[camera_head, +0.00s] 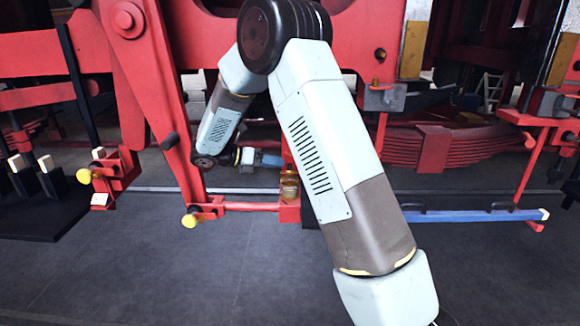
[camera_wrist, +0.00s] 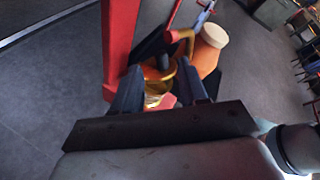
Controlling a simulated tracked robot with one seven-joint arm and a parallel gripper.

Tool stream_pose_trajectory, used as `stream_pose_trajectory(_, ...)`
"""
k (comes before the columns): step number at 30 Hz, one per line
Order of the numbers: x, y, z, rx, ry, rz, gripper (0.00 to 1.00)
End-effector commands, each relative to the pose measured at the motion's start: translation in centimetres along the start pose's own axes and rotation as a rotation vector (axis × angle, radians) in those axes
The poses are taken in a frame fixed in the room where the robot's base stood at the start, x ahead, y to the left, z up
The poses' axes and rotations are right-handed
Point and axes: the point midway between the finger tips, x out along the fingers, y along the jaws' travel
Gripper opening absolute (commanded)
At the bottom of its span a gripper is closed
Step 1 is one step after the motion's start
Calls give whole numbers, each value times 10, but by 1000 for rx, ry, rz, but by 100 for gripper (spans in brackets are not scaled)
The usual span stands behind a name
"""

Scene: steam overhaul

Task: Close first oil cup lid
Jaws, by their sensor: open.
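A brass cup (camera_wrist: 154,88) shows between my fingers in the wrist view, with a dark opening at its top. It appears to be the first oil cup, and a small amber-brass cup on a red block also shows in the head view (camera_head: 290,187). A golden curved piece (camera_wrist: 181,36) stands above the cup's far side; I cannot tell whether it is the lid. My gripper (camera_wrist: 160,72) is open, its dark fingers on either side of the cup. Contact cannot be judged. In the head view the gripper is small and partly hidden near the cup.
A red post (camera_wrist: 120,40) stands close to the left finger. An orange rounded object with a cream top (camera_wrist: 209,48) is just beyond the right finger. Red rods and a yellow knob (camera_head: 189,220) lie left of the cup. The grey floor (camera_head: 200,275) in front is clear.

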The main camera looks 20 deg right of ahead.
Motion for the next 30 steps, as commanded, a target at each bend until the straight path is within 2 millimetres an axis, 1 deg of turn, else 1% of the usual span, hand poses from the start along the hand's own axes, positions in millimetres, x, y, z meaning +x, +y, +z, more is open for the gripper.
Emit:
stream_pose_trajectory(1, 8, -1, 0, 0, 1, -3, 43)
stream_pose_trajectory(6, 33, -1, 0, 1, 2, -3, 43)
stream_pose_trajectory(12, 54, -1, 0, 1, 3, -2, 43)
stream_pose_trajectory(17, 60, -1, 0, 2, 2, -1, 43)
stream_pose_trajectory(24, 61, -1, 0, 2, 2, -1, 43)
stream_pose_trajectory(30, 61, -1, 0, 2, 3, -1, 24)
